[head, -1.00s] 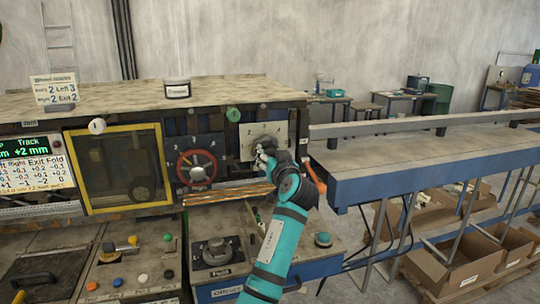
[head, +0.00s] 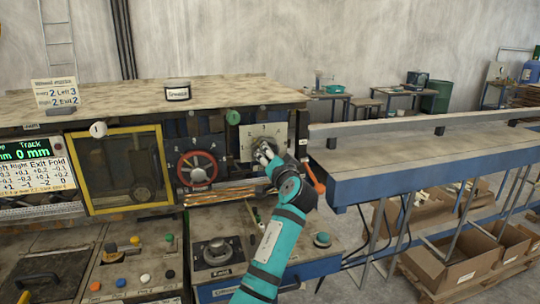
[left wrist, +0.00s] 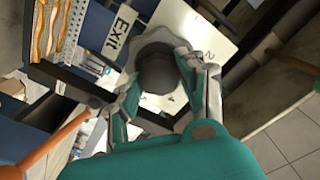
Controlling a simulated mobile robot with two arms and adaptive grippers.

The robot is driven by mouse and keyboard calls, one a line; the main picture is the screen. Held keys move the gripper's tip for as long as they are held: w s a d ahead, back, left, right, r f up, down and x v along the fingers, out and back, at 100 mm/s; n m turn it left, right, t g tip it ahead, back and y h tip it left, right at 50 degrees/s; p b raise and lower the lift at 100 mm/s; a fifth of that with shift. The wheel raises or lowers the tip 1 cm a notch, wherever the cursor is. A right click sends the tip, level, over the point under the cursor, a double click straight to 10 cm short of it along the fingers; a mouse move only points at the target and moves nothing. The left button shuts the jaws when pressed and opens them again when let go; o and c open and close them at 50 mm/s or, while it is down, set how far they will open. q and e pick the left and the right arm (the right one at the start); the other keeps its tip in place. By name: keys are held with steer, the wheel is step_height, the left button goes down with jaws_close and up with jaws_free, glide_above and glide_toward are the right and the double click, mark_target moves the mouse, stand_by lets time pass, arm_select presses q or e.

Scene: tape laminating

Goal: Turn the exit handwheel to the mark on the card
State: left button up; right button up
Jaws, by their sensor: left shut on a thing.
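The dark exit handwheel (left wrist: 158,72) sits on a pale dial plate (head: 246,143) with numbers, and an "Exit" label (left wrist: 121,36) is beside it in the left wrist view. My left gripper (head: 264,150) is shut on this handwheel, with a finger on each side of it in the left wrist view (left wrist: 160,88). The fingers cover much of the wheel, and I cannot tell which number it points to. The card (head: 55,93) stands on top of the machine at the left and reads "Exit 2". My right gripper is not in view.
A red handwheel (head: 197,168) is just left of the exit dial. The display (head: 30,149) reads "0 mm". A long blue-edged table (head: 430,170) extends to the right.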

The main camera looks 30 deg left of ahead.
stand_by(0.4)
arm_select(q)
steer(key=o, duration=1.2)
steer(key=v, duration=1.2)
steer(key=shift+w+d, duration=0.1)
